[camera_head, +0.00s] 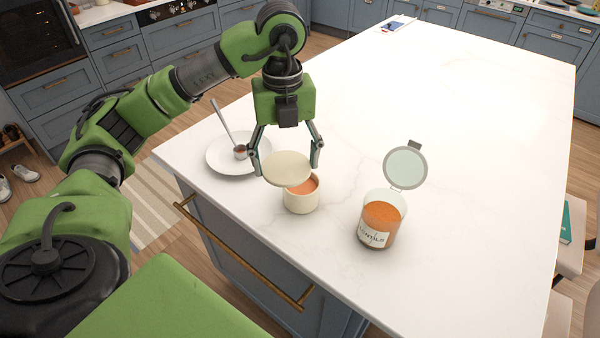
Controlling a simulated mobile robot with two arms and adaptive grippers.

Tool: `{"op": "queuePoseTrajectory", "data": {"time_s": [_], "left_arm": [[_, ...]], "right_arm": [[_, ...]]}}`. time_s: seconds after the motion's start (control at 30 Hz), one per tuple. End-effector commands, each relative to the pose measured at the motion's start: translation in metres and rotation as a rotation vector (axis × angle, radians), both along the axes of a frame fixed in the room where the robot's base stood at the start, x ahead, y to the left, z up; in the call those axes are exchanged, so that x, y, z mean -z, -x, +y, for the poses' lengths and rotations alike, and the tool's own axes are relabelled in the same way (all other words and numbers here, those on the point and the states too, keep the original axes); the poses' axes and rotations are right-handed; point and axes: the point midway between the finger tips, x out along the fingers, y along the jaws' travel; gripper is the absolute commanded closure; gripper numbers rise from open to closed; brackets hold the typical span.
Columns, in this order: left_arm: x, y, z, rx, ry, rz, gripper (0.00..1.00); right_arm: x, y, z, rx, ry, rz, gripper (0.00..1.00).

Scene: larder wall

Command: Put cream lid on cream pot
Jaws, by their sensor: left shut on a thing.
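The cream pot (301,203) stands upright on the white worktop near its front left edge, with orange contents showing inside. My left gripper (287,165) is shut on the round cream lid (287,169). The lid is held over the back left part of the pot's opening and is tilted a little. It hides part of the pot's rim; I cannot tell whether the lid touches the pot. My right gripper is not in view.
A glass jar (378,226) of orange lentils stands right of the pot, its hinged lid (405,167) open. A white plate (226,160) with a spoon (223,125) lies to the left. The worktop (450,110) behind is mostly clear.

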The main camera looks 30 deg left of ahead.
Motion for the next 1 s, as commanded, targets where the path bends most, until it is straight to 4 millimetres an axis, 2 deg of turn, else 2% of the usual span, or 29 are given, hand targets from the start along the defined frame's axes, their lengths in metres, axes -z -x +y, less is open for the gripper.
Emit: {"op": "queuePoseTrajectory", "data": {"time_s": [0.1, 0.2, 0.4, 0.6, 0.8, 1.0], "left_arm": [[0.012, -0.028, 0.004, -0.001, 0.004, 0.005, 0.56], [0.034, -0.042, 0.007, 0.0, 0.003, 0.007, 0.56], [0.056, -0.063, 0.012, 0.0, 0.001, 0.0, 0.56], [0.071, -0.074, 0.015, -0.001, -0.001, 0.002, 0.56], [0.096, -0.073, 0.014, 0.001, 0.0, 0.001, 0.56], [0.101, -0.074, 0.015, 0.001, 0.0, -0.001, 0.56]], "right_arm": [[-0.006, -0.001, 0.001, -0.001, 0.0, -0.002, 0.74], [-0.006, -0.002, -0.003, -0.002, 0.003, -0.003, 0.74], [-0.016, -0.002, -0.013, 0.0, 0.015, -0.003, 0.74], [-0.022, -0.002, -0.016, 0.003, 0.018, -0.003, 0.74], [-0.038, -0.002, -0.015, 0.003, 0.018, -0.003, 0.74], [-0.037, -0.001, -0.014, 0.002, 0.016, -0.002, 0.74]]}}
